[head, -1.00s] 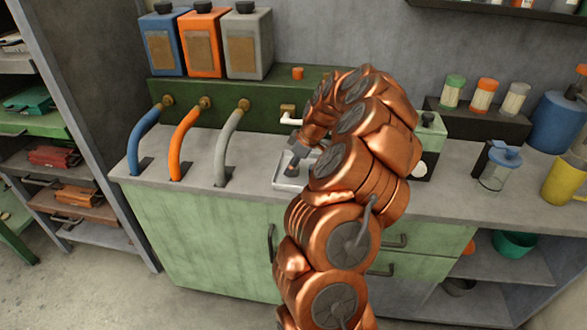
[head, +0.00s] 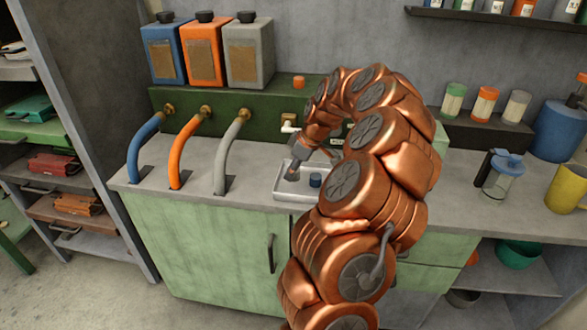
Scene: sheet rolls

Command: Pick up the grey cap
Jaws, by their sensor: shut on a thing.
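My gripper (head: 296,170) points down over the left part of a small white tray (head: 289,193) on the counter. It is shut on a small grey piece, which I take to be the grey cap (head: 291,177). The cap is tiny here and partly hidden by the fingers. I cannot tell whether it is clear of the tray floor. A blue cap (head: 315,180) stands in the tray, to the right of the gripper. My arm covers the tray's right end.
An orange cap (head: 299,82) sits on the green ledge behind. Blue, orange and grey hoses (head: 229,152) stand left of the tray. Matching canisters (head: 248,55) stand above. A lidded jar (head: 497,178) and a yellow mug (head: 566,190) stand at right.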

